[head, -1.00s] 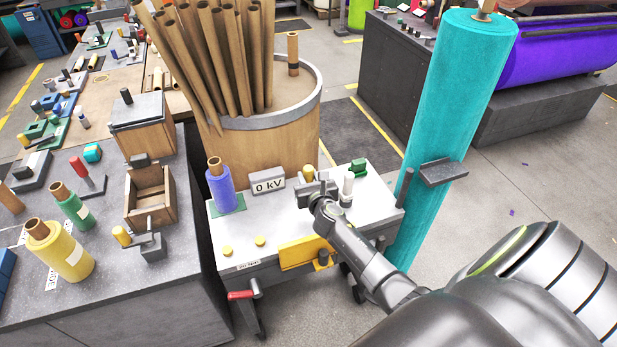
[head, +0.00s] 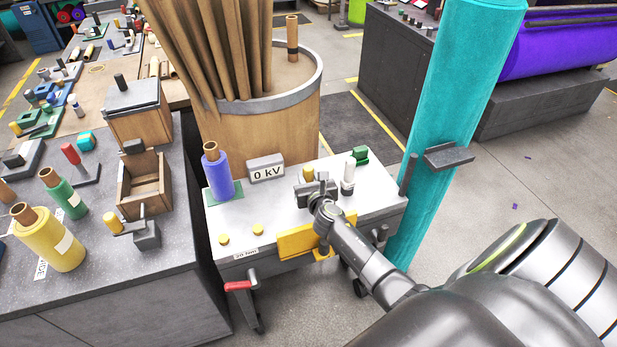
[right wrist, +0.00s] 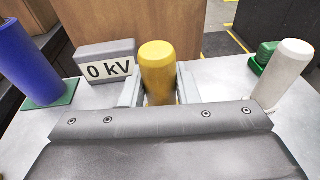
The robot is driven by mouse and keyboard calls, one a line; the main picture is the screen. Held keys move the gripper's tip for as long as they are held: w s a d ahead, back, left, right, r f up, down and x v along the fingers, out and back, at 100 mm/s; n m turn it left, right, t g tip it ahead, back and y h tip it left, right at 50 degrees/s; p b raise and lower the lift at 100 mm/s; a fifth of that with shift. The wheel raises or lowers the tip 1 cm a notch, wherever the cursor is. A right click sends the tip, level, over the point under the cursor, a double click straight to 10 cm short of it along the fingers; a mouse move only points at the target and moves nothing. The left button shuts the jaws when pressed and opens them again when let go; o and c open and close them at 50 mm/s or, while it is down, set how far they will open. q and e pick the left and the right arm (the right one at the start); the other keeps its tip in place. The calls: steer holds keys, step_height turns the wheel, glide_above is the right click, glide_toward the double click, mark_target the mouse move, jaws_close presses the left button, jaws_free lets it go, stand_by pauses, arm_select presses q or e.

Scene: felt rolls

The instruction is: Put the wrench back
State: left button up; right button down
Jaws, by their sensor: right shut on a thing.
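No thing in view clearly reads as a wrench. My right gripper (head: 312,184) is over the white-topped trolley (head: 225,236), to the right of the grey "0 kV" block (head: 266,168). In the right wrist view its fingers (right wrist: 159,88) are shut on a yellow cylinder (right wrist: 158,66). The cylinder's top also shows in the head view (head: 308,172). Its lower end is hidden, so I cannot tell what it belongs to or whether it touches the trolley top. My left gripper is out of view.
A blue roll (head: 216,175) stands left on the trolley, a white cylinder (head: 348,175) and a green block (head: 360,155) right. A tall teal roll (head: 455,110) stands close by on the right. A barrel of tubes (head: 260,135) stands behind.

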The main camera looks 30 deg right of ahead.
steer(key=shift+f+b, duration=0.55)
steer(key=c, duration=1)
jaws_free()
steer(key=shift+c, duration=0.2)
steer(key=shift+s, duration=0.1)
steer(key=p+v, duration=0.2)
steer(key=v, duration=1.5)
steer(key=shift+p, duration=0.35)
steer(key=shift+s, duration=0.1)
